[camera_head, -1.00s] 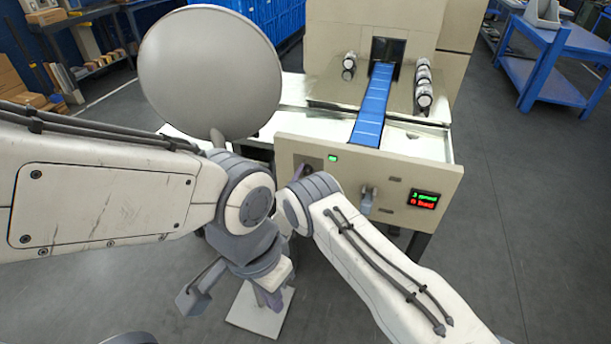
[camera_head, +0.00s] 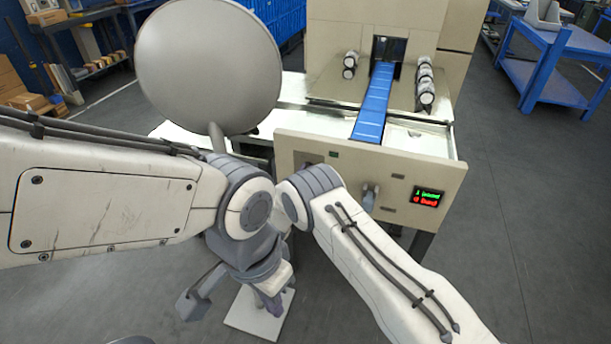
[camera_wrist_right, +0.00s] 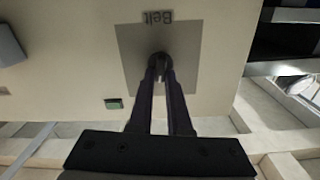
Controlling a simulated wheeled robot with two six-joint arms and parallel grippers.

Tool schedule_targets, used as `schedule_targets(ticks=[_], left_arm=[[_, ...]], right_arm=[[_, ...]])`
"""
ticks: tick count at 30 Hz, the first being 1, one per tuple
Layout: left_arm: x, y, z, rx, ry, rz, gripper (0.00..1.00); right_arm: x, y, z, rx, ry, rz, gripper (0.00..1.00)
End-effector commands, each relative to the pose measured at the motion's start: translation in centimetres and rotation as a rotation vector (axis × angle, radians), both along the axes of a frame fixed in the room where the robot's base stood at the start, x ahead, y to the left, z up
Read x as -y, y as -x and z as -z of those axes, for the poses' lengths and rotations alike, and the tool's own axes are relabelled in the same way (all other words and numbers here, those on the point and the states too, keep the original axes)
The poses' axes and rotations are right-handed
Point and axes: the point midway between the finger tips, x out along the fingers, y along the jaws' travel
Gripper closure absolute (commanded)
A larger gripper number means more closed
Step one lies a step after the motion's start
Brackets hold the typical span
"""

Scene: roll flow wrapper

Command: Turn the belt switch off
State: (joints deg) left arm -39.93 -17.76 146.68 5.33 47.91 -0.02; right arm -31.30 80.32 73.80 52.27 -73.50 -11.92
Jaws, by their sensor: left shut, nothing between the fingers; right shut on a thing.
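The belt switch (camera_wrist_right: 158,64) is a small dark knob on a grey square plate (camera_wrist_right: 187,52) under a "Belt" label in the right wrist view. My right gripper (camera_wrist_right: 160,74) is shut on this knob, its fingers hiding most of it. In the head view my right arm largely hides the switch. The small green lamp (camera_wrist_right: 114,103) near the plate looks dark; it also shows in the head view (camera_head: 335,155). My left gripper (camera_head: 272,304) is shut and empty, low in front of the machine and apart from it.
The cream front panel (camera_head: 425,168) carries a second grey handle (camera_head: 369,196) and a display (camera_head: 428,198) with green and red text. A blue belt (camera_head: 374,103) runs into the machine, with several rolls beside it. A large grey disc (camera_head: 208,65) stands left.

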Motion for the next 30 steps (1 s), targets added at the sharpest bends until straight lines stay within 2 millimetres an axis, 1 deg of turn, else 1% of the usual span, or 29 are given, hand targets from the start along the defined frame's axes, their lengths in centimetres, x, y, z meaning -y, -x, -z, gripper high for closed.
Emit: schedule_targets(ticks=[1,3,15,21,30], left_arm=[[0.0,0.0,0.7,0.000,0.000,0.000,1.00],[0.0,0.0,1.1,0.000,0.000,0.000,1.00],[0.0,0.0,2.7,0.000,0.000,0.000,1.00],[0.0,0.0,3.1,0.000,0.000,0.000,1.00],[0.0,0.0,3.3,0.000,0.000,0.000,1.00]], right_arm=[[-0.1,0.0,0.3,-0.014,0.041,-0.001,1.00],[-0.2,0.0,0.3,-0.035,0.104,-0.001,1.00],[-0.5,-0.1,0.3,-0.144,0.436,-0.001,1.00],[-0.6,-0.1,0.3,-0.182,0.551,-0.001,1.00],[-0.6,-0.1,0.3,-0.210,0.637,-0.002,1.00]])
